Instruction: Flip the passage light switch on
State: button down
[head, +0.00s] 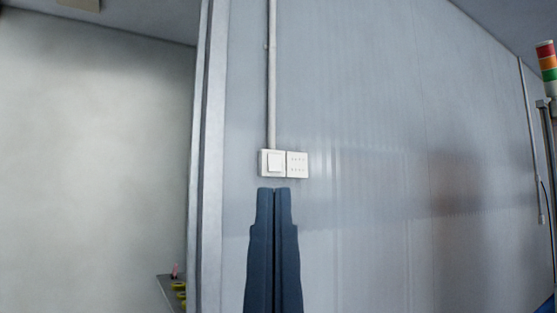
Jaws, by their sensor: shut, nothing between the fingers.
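The light switch (273,162) is a white wall plate with one large rocker, fixed to the grey panel wall in the middle of the head view. My gripper (274,190) points up from the bottom of the view, its two dark blue fingers closed together with nothing between them. In the picture the fingertips sit just below the switch plate. I cannot tell how far they are from the wall, or which way the rocker is set.
A white socket plate (297,164) adjoins the switch on the right. A conduit (271,75) runs up the wall above it. The wall's edge trim (207,150) stands to the left, with an opening beyond. A signal tower (547,68) stands at the far right.

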notch_tip(320, 180, up, 24)
jog(key=p, duration=2.1)
jog(key=shift+f, duration=0.15)
